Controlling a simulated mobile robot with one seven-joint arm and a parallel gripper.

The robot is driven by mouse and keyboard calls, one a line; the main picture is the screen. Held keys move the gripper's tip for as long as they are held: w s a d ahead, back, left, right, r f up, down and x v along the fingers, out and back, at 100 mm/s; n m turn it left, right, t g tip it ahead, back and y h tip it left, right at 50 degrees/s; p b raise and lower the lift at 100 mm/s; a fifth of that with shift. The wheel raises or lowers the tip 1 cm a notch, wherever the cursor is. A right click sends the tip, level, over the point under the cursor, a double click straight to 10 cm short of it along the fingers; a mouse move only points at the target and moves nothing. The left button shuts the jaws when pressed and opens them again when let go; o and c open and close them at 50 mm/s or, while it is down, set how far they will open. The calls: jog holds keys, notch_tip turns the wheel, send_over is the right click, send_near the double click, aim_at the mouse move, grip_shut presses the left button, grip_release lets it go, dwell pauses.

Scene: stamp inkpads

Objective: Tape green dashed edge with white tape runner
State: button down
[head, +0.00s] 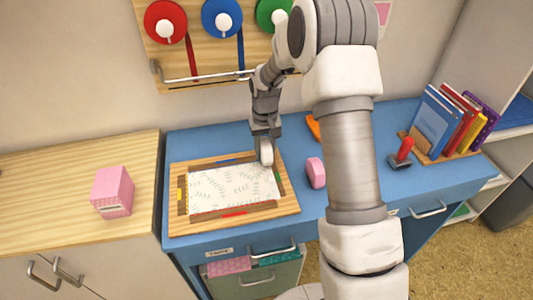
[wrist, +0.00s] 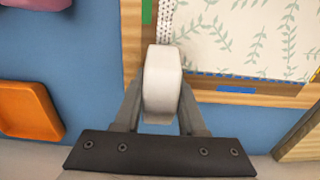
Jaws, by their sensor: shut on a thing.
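The white tape runner (wrist: 163,80) is held between the fingers of my gripper (wrist: 160,112). In the head view the runner (head: 266,155) is at the back right corner of the patterned paper (head: 230,187), with my gripper (head: 264,132) above it. My gripper is shut on the runner. A pale dotted strip (wrist: 167,18) runs from the runner's end along the paper's edge, beside the green mark (wrist: 147,12). The runner hides part of that edge. A blue dashed line (wrist: 240,76) runs along the adjoining edge.
The paper lies in a wooden frame (head: 290,202) on the blue desk (head: 330,205). A pink block (head: 316,172) and an orange tray (wrist: 28,110) are to the side. A red-handled stamp (head: 402,153) and books (head: 455,120) stand right. A pink box (head: 113,192) stands left.

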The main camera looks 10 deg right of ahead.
aim_at(265, 140)
jog(key=shift+w, duration=0.2)
jog(key=shift+r, duration=0.2)
jog(key=shift+r+p, duration=2.45)
jog(key=shift+r, duration=0.85)
